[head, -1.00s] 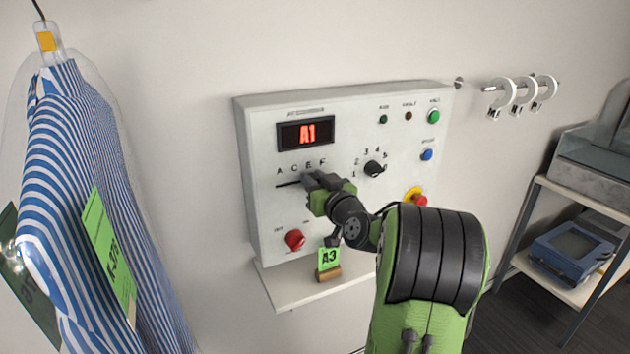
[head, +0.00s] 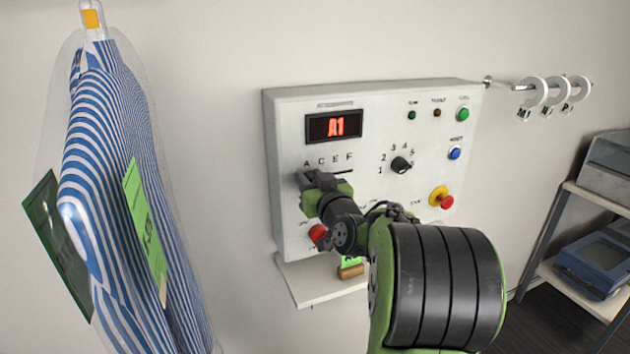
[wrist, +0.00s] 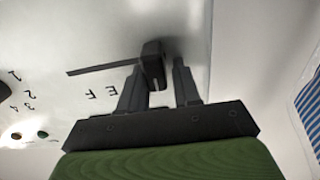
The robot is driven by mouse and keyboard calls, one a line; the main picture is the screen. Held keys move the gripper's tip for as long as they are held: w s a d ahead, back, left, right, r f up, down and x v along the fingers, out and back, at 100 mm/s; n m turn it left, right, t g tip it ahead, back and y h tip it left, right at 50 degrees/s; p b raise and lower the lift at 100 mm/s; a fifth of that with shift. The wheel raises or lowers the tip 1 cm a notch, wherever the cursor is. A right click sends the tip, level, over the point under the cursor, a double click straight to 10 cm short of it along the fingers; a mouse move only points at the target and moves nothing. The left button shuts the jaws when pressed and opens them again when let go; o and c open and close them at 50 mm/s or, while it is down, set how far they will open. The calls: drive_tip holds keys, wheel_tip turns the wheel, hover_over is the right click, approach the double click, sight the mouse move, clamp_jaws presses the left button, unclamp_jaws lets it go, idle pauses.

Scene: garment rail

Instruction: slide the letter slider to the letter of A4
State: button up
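The grey control panel (head: 285,215) has a horizontal letter slider slot (head: 345,169) under the letters A, C, E, F. In the wrist view, upside down, the slot (wrist: 100,68) runs left from the black slider knob (wrist: 153,66), which sits at the slot's A-side end. My gripper (wrist: 163,80) is open with its fingers on either side of the knob. The knob is close to the left finger, perhaps touching, with a gap to the right one. In the head view my gripper (head: 316,180) hides the knob. The red display (head: 336,124) reads A1.
A number dial (head: 401,165), a red knob (head: 318,233), a yellow-ringed red button (head: 446,201) and a blue button (head: 455,153) are near. A shelf (head: 322,290) with a green tag is below. A bagged striped shirt (head: 110,200) hangs left.

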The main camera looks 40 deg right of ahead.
drive_tip(key=shift+o, duration=1.2)
drive_tip(key=shift+a, duration=0.3)
drive_tip(key=shift+d, duration=0.15)
drive_tip(key=shift+s, duration=0.2)
drive_tip(key=b+v, duration=0.3)
drive_tip(key=v, duration=1.2)
drive_tip(key=shift+b, duration=0.4)
drive_tip(key=shift+s, duration=0.1)
